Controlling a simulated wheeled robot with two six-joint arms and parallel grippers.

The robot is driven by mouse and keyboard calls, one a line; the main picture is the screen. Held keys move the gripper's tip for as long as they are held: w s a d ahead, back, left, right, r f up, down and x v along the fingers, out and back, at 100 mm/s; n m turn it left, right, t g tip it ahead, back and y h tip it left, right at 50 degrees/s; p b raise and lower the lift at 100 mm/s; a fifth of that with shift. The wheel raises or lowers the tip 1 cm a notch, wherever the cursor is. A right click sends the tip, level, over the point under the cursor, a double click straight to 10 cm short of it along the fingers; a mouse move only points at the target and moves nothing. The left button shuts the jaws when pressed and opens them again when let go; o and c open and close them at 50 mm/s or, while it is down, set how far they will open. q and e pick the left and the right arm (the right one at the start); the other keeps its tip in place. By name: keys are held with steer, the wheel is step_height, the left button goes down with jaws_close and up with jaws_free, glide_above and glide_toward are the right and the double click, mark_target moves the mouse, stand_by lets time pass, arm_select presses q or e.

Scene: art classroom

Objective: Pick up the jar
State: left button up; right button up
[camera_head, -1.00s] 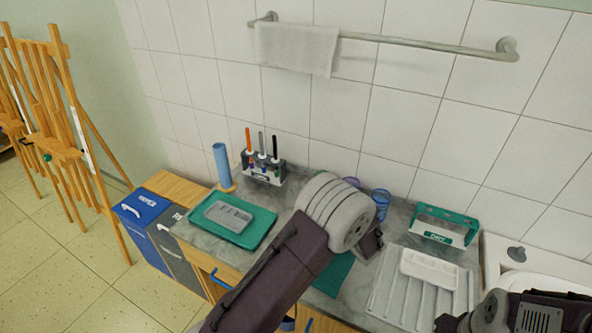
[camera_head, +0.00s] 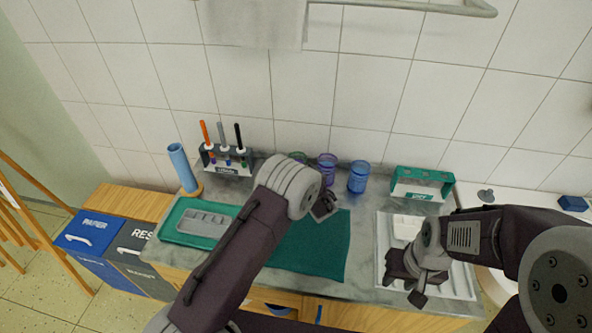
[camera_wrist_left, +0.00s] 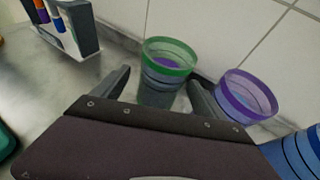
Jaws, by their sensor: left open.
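Three jars stand in a row by the tiled wall: a green-rimmed jar (camera_wrist_left: 165,72), a purple-rimmed jar (camera_wrist_left: 245,97) and a blue jar (camera_wrist_left: 300,152). In the head view, the purple jar (camera_head: 326,168) and blue jar (camera_head: 358,178) show clearly; the green jar (camera_head: 297,157) is mostly hidden by my left wrist. My left gripper (camera_wrist_left: 158,88) is open and empty, its fingers either side of the green jar's position, the jar just beyond them. Contact cannot be told. My right gripper (camera_head: 406,290) hangs above the white drying tray, its fingers apart and empty.
A pen holder (camera_head: 226,158) and blue cylinder (camera_head: 184,168) stand at left, behind a green tray (camera_head: 170,236). A green mat (camera_head: 322,255) covers mid-counter. A green-and-white rack (camera_head: 422,184) stands right, near the sink. The tiled wall is close behind the jars.

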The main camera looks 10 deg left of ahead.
arm_select(q)
steer(key=x, duration=0.5)
steer(key=shift+w+r+p, duration=0.25)
steer(key=shift+p, duration=0.05)
steer(key=shift+s, duration=0.1)
steer(key=shift+c, duration=1)
steer(key=c, duration=1.5)
